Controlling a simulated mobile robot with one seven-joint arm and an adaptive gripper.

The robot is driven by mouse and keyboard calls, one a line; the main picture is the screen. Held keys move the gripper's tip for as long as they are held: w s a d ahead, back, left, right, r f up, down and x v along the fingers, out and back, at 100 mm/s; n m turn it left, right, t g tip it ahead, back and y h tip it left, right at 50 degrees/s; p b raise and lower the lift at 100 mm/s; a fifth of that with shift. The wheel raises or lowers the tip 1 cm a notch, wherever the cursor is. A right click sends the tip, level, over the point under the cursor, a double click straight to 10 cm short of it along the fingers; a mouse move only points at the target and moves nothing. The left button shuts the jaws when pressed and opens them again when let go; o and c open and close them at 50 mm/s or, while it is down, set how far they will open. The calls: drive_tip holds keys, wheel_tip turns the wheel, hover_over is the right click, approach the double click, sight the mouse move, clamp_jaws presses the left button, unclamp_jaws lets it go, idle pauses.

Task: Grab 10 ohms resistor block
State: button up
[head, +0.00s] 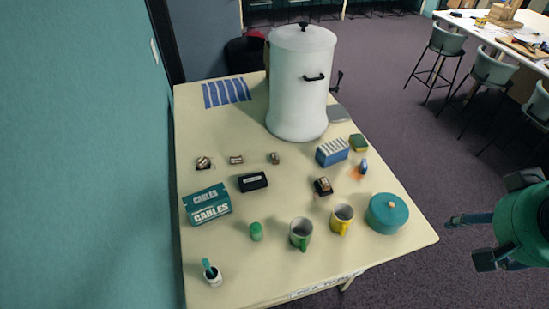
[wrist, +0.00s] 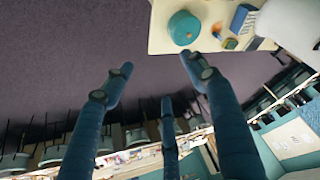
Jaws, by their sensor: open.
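Several small brown-and-pale blocks that look like resistor blocks are on the cream table (head: 290,270) in the head view: a left one (head: 203,162), a middle one (head: 236,160), a right one (head: 274,157), and one on a dark base (head: 323,186) nearer the front. Their markings are too small to read, so I cannot tell which is 10 ohms. My gripper (head: 468,240) is open and empty, off the table's right edge and well apart from the blocks. In the wrist view its spread fingers (wrist: 160,75) hang over the carpet.
A large white urn (head: 300,85) stands at the back. A cables box (head: 207,205), a black box (head: 253,181), a green mug (head: 300,233), a yellow mug (head: 341,218) and a teal pot (head: 387,213) surround the blocks. A blue box (head: 332,152) is to the right.

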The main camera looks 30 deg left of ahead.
drive_tip(key=w+a+r+n+g+p, duration=0.1)
drive_tip(key=w+a+r+n+p, duration=0.15)
drive_tip(key=w+a, duration=0.8)
drive_tip(key=w+a+r+n+g+p, duration=0.1)
drive_tip(key=w+a+p, duration=0.2)
drive_tip(key=w+a, duration=0.75)
drive_tip(key=w+a+f+n+g+p, duration=0.25)
drive_tip(key=w+a+f, duration=0.55)
drive_tip(key=w+a, duration=0.4)
drive_tip(key=a+f+n+p, duration=0.1)
drive_tip(key=a+f+p, duration=0.3)
drive_tip(key=a+f, duration=1.8)
drive_tip(key=a, duration=0.3)
drive_tip(key=shift+w+a+f+n+g+p, duration=0.15)
drive_tip(key=shift+w+a+n+g+p, duration=0.1)
drive_tip(key=shift+w+n+g+p, duration=0.15)
